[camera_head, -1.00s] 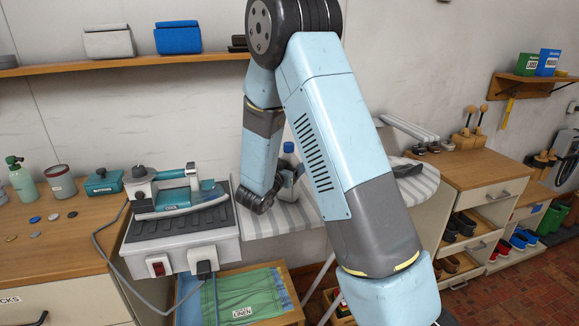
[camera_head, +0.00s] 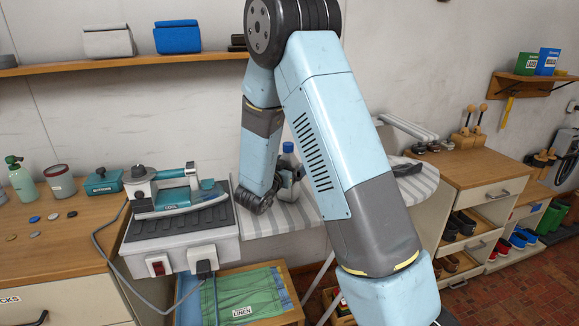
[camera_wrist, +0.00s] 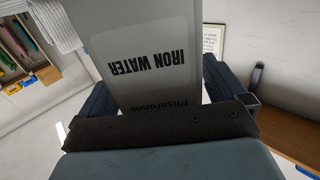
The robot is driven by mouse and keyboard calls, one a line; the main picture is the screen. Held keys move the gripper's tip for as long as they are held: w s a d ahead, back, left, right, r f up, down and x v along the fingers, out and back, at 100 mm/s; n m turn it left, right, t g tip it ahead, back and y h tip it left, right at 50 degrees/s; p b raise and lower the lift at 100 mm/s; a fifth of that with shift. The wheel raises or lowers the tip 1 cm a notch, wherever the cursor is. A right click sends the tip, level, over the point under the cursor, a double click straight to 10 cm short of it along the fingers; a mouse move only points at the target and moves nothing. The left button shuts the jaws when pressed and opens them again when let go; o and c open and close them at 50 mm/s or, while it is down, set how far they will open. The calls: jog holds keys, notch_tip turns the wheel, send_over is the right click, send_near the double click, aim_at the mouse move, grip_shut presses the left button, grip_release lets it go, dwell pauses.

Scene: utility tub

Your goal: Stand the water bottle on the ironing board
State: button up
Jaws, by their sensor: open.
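The water bottle (camera_head: 288,159) has a blue cap and stands upright at the striped ironing board (camera_head: 290,218), partly hidden by my arm. I cannot see its base clearly. In the wrist view its grey side with an "IRON WATER" label (camera_wrist: 150,60) fills the middle. My gripper (camera_wrist: 165,88) is open around the bottle, with one dark finger on each side of it. In the head view my gripper (camera_head: 292,180) is at the bottle's side, mostly hidden behind my arm.
A teal iron (camera_head: 180,192) sits on a grey station left of the bottle, with a cord hanging down. Grey striped fabric and a dark item (camera_head: 406,168) lie on the board's right part. A linen bin (camera_head: 285,310) is below.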

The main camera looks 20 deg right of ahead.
jog(key=v, duration=1.1)
notch_tip(320, 180, up, 8)
jog(key=w+a+n+y, duration=0.2)
jog(key=w+y, duration=0.1)
jog(key=y, duration=0.5)
jog(key=s+r+n+y, duration=0.3)
jog(key=s+r+y, duration=0.3)
jog(key=r, duration=0.1)
jog(key=s+d+r+n+g, duration=0.1)
jog(key=s+d+g, duration=0.1)
jog(key=s, duration=0.6)
jog(key=s+d+n+g, duration=0.1)
jog(key=s+d, duration=0.3)
jog(key=s, duration=0.5)
jog(key=s+d+r+n+g+h, duration=0.1)
jog(key=s+g, duration=0.3)
jog(key=s, duration=0.5)
jog(key=shift+s+d+r+n, duration=0.15)
jog(key=shift+d+r+n, duration=0.25)
jog(key=shift+d, duration=0.5)
jog(key=shift+f, duration=0.1)
